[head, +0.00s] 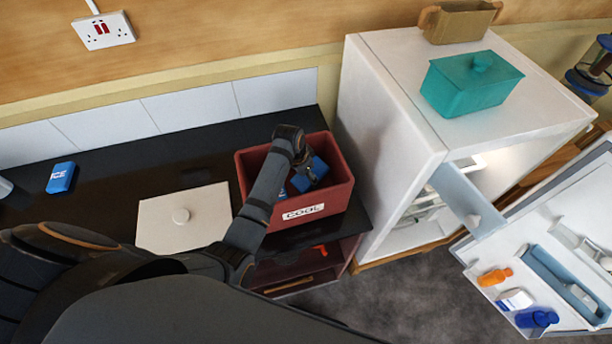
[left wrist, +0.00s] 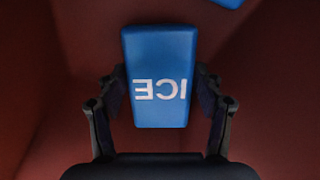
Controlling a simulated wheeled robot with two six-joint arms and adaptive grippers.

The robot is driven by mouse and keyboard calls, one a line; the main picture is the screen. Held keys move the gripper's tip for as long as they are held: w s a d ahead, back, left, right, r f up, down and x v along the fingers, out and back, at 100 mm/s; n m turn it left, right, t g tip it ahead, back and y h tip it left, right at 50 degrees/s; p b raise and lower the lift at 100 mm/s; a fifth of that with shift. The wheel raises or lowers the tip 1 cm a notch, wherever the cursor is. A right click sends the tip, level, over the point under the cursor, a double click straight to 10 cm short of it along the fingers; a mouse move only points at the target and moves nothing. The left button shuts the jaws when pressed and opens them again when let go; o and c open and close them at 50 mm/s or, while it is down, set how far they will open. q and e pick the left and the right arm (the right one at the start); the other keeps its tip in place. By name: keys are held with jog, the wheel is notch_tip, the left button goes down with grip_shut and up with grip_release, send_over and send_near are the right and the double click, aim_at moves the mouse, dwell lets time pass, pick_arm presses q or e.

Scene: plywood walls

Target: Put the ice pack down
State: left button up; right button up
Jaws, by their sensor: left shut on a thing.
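My left gripper (left wrist: 164,100) is shut on a blue ice pack (left wrist: 160,50) marked ICE, with a finger on each side of it. In the head view the gripper (head: 306,168) reaches down into the red box (head: 296,214) labelled COOL, and the ice pack (head: 318,170) is inside its walls. I cannot tell whether it touches the box floor. Part of another blue thing (left wrist: 228,3) shows at the top edge of the left wrist view. A further blue ice pack (head: 61,177) lies on the black counter at the left. My right gripper is not in view.
A teal container (head: 470,85) and a brown one (head: 460,22) sit on top.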

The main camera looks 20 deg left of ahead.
pick_arm(q)
jog(key=o, duration=1.5)
jog(key=shift+s+f+g, duration=0.25)
jog(key=shift+f+g, duration=0.05)
jog(key=shift+f, duration=0.25)
jog(key=shift+o, duration=1.3)
jog(key=shift+w, duration=0.15)
jog(key=shift+r, duration=0.5)
jog(key=b+v, duration=0.2)
jog(key=v, duration=0.9)
jog(key=shift+r, duration=0.2)
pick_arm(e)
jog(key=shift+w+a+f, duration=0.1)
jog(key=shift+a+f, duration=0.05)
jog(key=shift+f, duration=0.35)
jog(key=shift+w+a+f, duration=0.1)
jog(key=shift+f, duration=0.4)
pick_arm(q)
jog(key=shift+a, duration=0.1)
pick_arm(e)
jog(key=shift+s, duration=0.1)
